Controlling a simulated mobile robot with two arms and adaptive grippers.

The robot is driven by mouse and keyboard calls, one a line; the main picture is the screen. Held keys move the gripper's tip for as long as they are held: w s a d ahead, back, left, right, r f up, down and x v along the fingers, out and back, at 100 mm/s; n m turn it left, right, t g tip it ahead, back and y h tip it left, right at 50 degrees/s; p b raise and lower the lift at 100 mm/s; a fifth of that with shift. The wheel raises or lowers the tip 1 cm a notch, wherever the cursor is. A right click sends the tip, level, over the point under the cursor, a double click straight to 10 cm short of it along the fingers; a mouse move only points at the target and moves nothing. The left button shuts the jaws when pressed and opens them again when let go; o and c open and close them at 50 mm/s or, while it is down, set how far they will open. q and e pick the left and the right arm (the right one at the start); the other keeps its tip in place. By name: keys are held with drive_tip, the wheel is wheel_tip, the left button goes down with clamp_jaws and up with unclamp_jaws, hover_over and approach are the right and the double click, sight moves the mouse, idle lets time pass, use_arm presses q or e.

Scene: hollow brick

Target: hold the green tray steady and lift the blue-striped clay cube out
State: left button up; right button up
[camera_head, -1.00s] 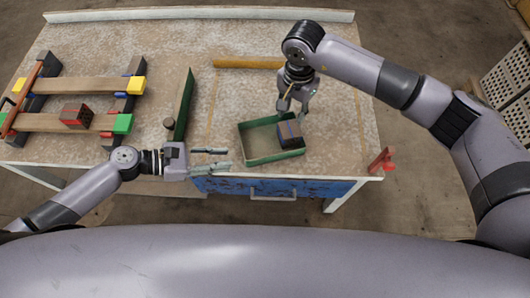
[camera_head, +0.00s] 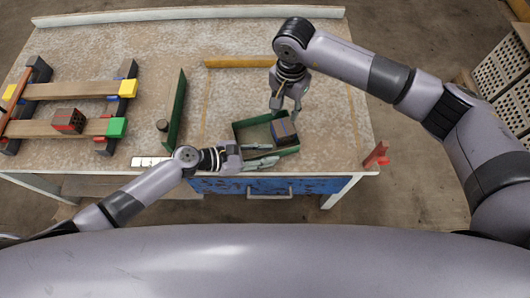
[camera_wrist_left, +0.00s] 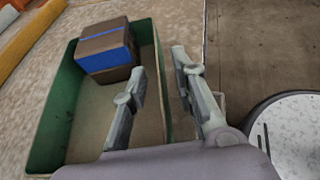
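The green tray (camera_head: 238,138) sits near the table's front edge; it also shows in the left wrist view (camera_wrist_left: 52,118). The brown clay cube with blue stripes (camera_head: 283,131) is in the tray's right part; the left wrist view shows it (camera_wrist_left: 106,50) against one end. My left gripper (camera_head: 264,160) is open at the tray's front wall. In the left wrist view one finger is over the tray's inside and the other outside, with the wall between them; contact is unclear. My right gripper (camera_head: 286,112) is above the cube, fingers apart and pointing down, apparently empty.
A green panel (camera_head: 176,108) and a small dark cylinder (camera_head: 162,125) stand left of the tray. Farther left, a red-marked cube (camera_head: 68,120) rests on a wooden plank (camera_head: 40,125). A yellow bar (camera_head: 238,62) lies behind; a red fixture (camera_head: 376,154) is at the right edge.

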use_arm(q)
drive_tip(key=shift+c, duration=0.3)
clamp_jaws()
idle(0.6)
